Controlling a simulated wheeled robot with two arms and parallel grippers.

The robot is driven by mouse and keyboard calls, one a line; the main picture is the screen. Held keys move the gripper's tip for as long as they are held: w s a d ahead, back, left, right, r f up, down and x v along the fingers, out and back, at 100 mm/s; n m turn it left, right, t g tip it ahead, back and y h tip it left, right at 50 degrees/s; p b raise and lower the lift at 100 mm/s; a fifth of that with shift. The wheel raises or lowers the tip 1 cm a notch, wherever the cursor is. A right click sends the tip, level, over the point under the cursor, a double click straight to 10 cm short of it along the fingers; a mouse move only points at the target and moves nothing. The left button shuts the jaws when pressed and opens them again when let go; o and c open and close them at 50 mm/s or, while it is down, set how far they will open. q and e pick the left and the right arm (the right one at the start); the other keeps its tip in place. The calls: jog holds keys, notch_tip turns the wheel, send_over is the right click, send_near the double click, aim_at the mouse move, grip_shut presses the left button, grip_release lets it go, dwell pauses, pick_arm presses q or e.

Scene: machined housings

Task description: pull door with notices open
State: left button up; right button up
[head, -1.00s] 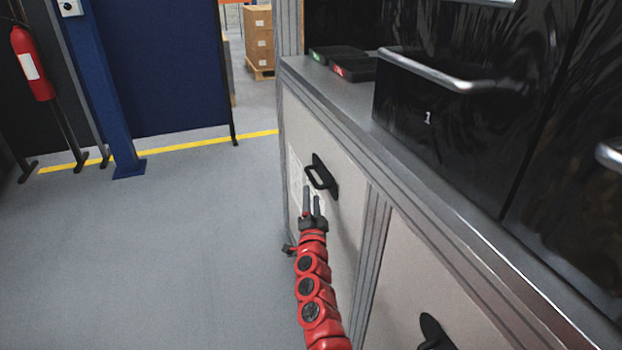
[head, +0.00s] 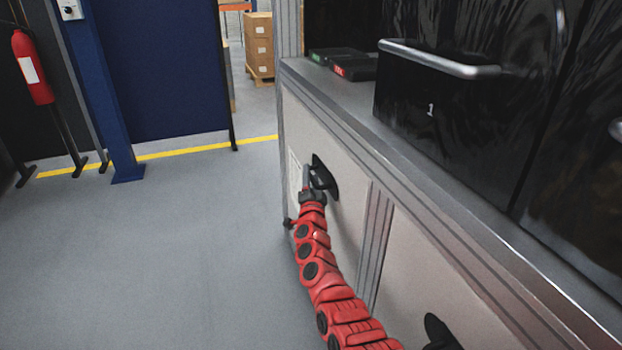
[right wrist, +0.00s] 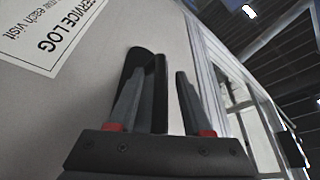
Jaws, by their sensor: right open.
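The door with notices (head: 335,135) is the far pale cabinet door under the grey worktop. It looks shut. A white notice (head: 294,172) is on it; the right wrist view shows a "SERVICE LOG" sheet (right wrist: 50,35). Its black handle (head: 325,180) stands out from the door, partly covered by my gripper. My right gripper (head: 312,178) is at the handle, jaws open. In the right wrist view, the handle's bar (right wrist: 159,95) shows between the two fingers; contact cannot be told. My left gripper is not in view.
A second pale door (head: 420,265) with a black handle (head: 438,332) is nearer, at right. On the worktop are a black unit marked 1 (head: 430,110) and dark cases (head: 350,68). The grey floor (head: 180,250) at left is clear, up to a blue post (head: 115,120).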

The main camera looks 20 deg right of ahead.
jog(key=shift+c, duration=0.3)
grip_shut()
dwell(1.1)
